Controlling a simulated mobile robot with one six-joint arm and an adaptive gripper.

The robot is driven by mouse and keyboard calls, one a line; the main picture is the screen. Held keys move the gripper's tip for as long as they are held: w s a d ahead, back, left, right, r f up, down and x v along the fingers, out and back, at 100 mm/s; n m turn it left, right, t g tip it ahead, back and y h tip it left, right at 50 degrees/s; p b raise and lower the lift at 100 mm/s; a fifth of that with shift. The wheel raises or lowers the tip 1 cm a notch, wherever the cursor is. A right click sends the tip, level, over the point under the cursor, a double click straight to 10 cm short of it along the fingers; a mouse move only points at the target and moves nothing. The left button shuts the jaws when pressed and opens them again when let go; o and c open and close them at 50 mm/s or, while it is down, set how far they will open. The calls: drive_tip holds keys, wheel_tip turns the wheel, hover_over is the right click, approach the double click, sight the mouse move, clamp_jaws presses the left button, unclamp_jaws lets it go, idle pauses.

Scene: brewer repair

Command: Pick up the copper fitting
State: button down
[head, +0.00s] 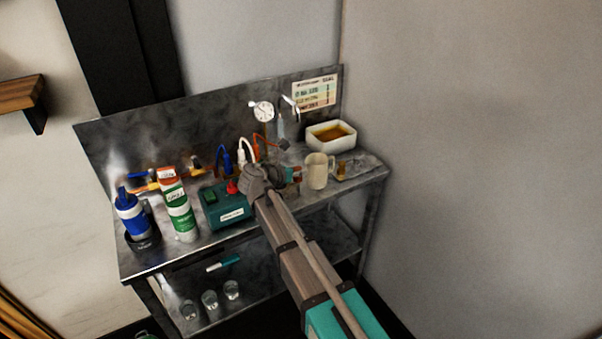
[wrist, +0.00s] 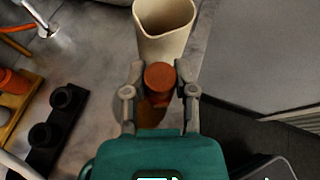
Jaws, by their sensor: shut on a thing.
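The copper fitting (wrist: 160,76) shows in the wrist view as a round, reddish-brown end. It sits between the two grey fingers of my gripper (wrist: 160,90), which is shut on it. A darker amber-brown shape shows just below it, and I cannot tell whether it is part of the fitting. In the head view my gripper (head: 291,174) is over the right half of the metal bench, just left of the cream jug. The fitting is mostly hidden there by my gripper and arm.
The cream jug (head: 317,171) stands close to my gripper, with a small brass piece (head: 341,169) at its right. A white tub (head: 331,136) of amber liquid is behind. A teal box (head: 226,205), a white-green tube (head: 178,207) and a blue bottle (head: 131,213) stand left.

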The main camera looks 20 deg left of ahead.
drive_tip(key=shift+r, duration=0.15)
wheel_tip(320, 180, up, 2)
drive_tip(key=shift+r+p, duration=0.1)
drive_tip(key=shift+p, duration=1.1)
drive_tip(key=s+a+r+p, duration=0.1)
drive_tip(key=s+r+p, duration=0.9)
drive_tip(key=s, duration=0.4)
drive_tip(key=shift+r, duration=0.25)
